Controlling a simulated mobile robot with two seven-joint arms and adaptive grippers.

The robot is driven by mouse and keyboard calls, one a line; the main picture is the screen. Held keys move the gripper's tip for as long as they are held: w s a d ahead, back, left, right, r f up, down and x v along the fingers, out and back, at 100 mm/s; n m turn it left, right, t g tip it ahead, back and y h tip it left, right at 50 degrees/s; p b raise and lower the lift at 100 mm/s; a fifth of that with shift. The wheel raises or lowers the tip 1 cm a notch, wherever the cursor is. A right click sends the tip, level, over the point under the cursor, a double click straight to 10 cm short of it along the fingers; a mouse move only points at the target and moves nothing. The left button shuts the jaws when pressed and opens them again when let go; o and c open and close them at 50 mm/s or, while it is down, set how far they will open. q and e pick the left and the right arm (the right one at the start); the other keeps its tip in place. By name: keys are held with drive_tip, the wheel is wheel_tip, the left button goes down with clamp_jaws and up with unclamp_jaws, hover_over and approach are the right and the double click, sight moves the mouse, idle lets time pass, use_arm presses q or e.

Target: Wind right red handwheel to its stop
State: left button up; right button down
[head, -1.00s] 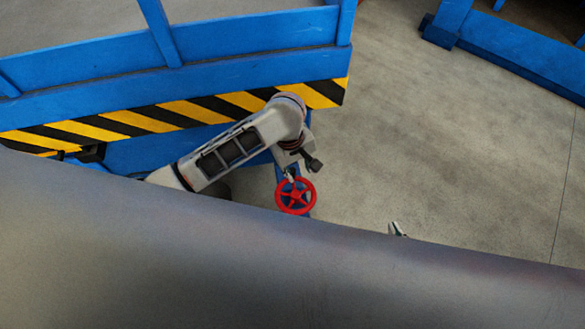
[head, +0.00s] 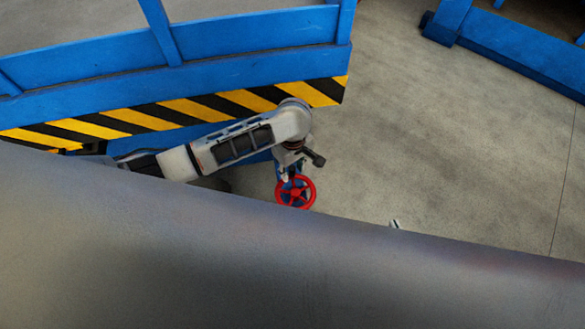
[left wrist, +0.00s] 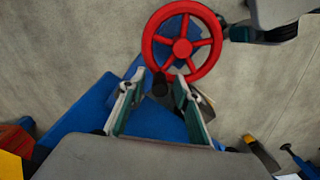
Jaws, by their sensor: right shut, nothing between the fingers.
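The red handwheel (head: 295,204) shows below my left wrist in the head view. In the left wrist view the red handwheel (left wrist: 182,48) shows whole, with its hub and spokes. A dark knob (left wrist: 160,86) is at its near rim. My left gripper (left wrist: 153,88) is open, with one finger on each side of the knob and visible gaps between. In the head view my left gripper (head: 291,176) is at the wheel's upper rim. Only a small tip of my right gripper (head: 396,225) shows to the right of the wheel; it is shut and apart from the wheel.
A blue frame (head: 250,38) with a black and yellow striped edge (head: 180,108) stands behind my left arm. Another blue frame (head: 510,60) is at the upper right. Bare concrete floor (head: 450,150) lies to the right. My own grey body hides the lower part of the head view.

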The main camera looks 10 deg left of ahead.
use_arm(q)
drive_tip(key=shift+c, duration=0.3)
clamp_jaws()
drive_tip(key=shift+d, duration=0.1)
